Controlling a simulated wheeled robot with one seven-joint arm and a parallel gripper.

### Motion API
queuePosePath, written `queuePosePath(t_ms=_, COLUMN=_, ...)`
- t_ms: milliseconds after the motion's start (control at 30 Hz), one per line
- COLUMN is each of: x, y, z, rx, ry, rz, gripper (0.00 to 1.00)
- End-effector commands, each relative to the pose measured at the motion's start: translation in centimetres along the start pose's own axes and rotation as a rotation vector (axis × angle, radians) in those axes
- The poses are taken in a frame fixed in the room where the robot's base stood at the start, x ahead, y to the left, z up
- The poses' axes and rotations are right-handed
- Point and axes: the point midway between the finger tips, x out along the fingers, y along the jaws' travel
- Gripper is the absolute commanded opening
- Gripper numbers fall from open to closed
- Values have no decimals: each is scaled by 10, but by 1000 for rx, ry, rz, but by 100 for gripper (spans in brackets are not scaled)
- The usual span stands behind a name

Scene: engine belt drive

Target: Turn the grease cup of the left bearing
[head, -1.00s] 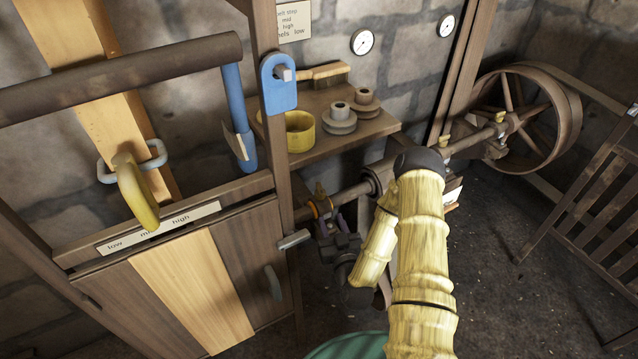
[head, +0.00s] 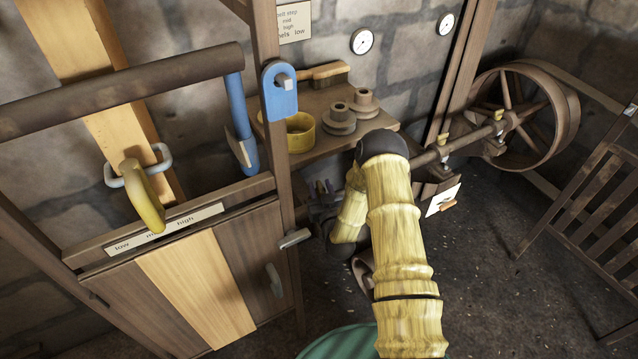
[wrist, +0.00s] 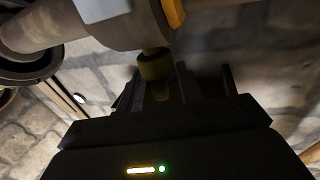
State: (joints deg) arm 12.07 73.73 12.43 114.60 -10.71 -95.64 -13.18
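A small dull-brass grease cup (wrist: 155,66) hangs under a grey-brown bearing housing (wrist: 112,30) in the wrist view. My gripper (wrist: 172,86) is just below it, with dark fingers spread apart and the cup close to their tips, partly between them. I cannot tell whether a finger touches the cup. A shaft (head: 428,157) runs right from behind my arm to bearings with yellowish cups (head: 443,139).
A shelf (head: 372,136) with a yellow pot (head: 300,132) and grey stepped pulleys (head: 338,120) is behind my arm. A wooden cabinet (head: 235,245) and post stand close on the left. A large wheel (head: 560,115) and slatted guard (head: 590,190) stand right. The floor at lower right is clear.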

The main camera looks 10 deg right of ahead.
Motion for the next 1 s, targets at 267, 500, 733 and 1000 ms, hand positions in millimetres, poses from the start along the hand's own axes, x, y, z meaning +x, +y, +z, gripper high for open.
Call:
queuePosePath(t_ms=267, x=24, y=0, z=0, rx=0, ry=-1, rz=0, gripper=36)
queuePosePath(t_ms=500, x=24, y=0, z=0, rx=0, ry=-1, rz=0, gripper=36)
queuePosePath(t_ms=733, x=24, y=1, z=0, rx=0, ry=-1, rz=2, gripper=0)
queuePosePath(t_ms=1000, x=24, y=0, z=0, rx=1, ry=0, rz=30, gripper=0)
